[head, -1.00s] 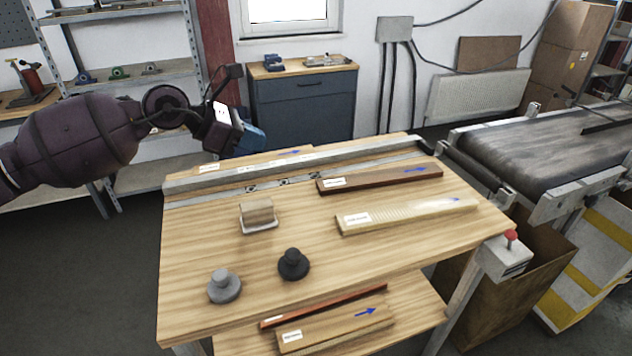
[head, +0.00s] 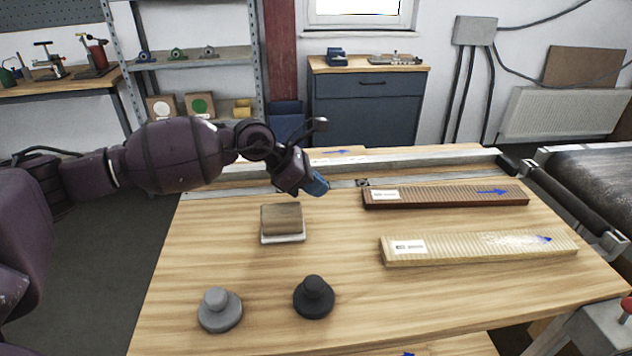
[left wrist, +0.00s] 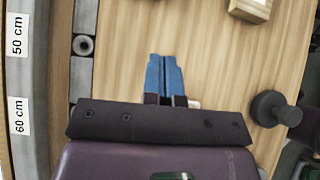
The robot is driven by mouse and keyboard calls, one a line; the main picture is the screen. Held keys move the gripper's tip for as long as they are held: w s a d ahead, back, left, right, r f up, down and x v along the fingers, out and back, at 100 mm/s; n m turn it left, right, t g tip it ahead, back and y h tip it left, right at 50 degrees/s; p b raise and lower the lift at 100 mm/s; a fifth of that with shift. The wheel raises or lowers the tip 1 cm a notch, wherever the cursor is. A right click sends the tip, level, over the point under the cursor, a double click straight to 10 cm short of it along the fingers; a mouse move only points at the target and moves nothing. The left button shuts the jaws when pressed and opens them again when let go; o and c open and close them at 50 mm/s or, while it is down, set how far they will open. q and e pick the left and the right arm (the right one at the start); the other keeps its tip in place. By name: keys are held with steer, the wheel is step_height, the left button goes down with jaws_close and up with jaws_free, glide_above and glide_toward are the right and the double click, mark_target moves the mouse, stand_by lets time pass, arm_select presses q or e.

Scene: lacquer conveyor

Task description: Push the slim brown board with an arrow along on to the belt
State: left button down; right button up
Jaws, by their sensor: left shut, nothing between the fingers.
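The slim brown board (head: 440,197) lies on the table along the metal fence, with a white label at its left end and a blue arrow pointing right. The dark belt (head: 608,172) is at the right edge of the head view, past the table's far right corner. My left gripper (head: 318,185) has blue fingers, shut and empty, over the table left of the board's labelled end. In the left wrist view its fingers (left wrist: 164,75) lie together over bare wood; the board is not seen there. My right gripper is in no view.
A pale ribbed board (head: 470,249) with an arrow lies in front of the brown one. A wooden block (head: 282,218) on a white base, a grey knob (head: 220,310) and a black knob (head: 314,297) stand on the table. The fence (head: 430,161) runs behind.

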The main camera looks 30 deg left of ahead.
mark_target(365, 207)
arm_select(q)
steer(key=b+x, duration=0.1)
steer(key=x, duration=0.5)
steer(key=shift+w+d+f, duration=0.1)
steer(key=shift+d+f, duration=0.05)
steer(key=shift+f, duration=0.05)
steer(key=w+d, duration=0.1)
steer(key=d, duration=0.1)
steer(key=shift+w+d, duration=0.3)
steer(key=shift+w, duration=0.1)
steer(key=shift+w+d, duration=0.2)
steer(key=shift+d, duration=0.15)
steer(key=shift+w, duration=0.1)
